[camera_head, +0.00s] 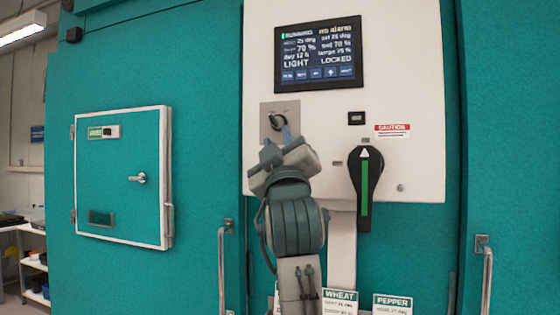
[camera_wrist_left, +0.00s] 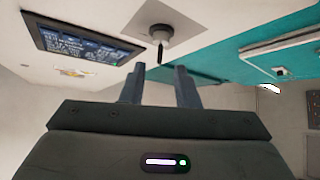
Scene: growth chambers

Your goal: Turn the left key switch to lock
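The key switch (camera_head: 277,121) sits on a grey square plate (camera_head: 270,109) on the white panel, below the display. In the left wrist view the key switch (camera_wrist_left: 158,32) is a round metal collar with a dark key sticking out. My left gripper (camera_head: 277,143) is just below and in front of it in the head view, partly covering the plate. In the left wrist view the left gripper (camera_wrist_left: 158,85) has its two fingers apart with nothing between them. The key is beyond the fingertips, roughly centred on the gap. My right gripper is not in view.
The display (camera_head: 318,52) reads "no alarm" and "LIGHT LOCKED". A black rotary handle (camera_head: 365,185) with a green stripe is right of my arm. A small teal door (camera_head: 120,178) is at left. Wheat and pepper signs (camera_head: 341,300) are below.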

